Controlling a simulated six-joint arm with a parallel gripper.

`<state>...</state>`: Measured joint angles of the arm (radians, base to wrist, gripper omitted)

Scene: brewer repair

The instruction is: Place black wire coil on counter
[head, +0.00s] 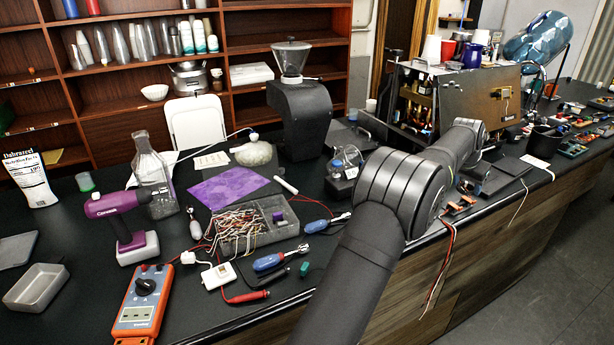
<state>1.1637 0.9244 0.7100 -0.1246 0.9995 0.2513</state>
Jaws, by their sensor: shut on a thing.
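In the head view my arm reaches from the bottom edge up and right across the counter. Its far end is near the opened brewer (463,100), whose front and insides are partly hidden behind the arm. My gripper is not visible; the arm and brewer hide that area. I cannot make out the black wire coil anywhere. The black counter (215,322) runs from the left foreground to the far right.
An orange multimeter (143,300), a purple drill (118,220) and a wire-filled grey tray (250,225) crowd the left counter. A black grinder (300,120) stands behind. Orange parts (460,206) with hanging wires lie at the front edge. Several tools lie on the right.

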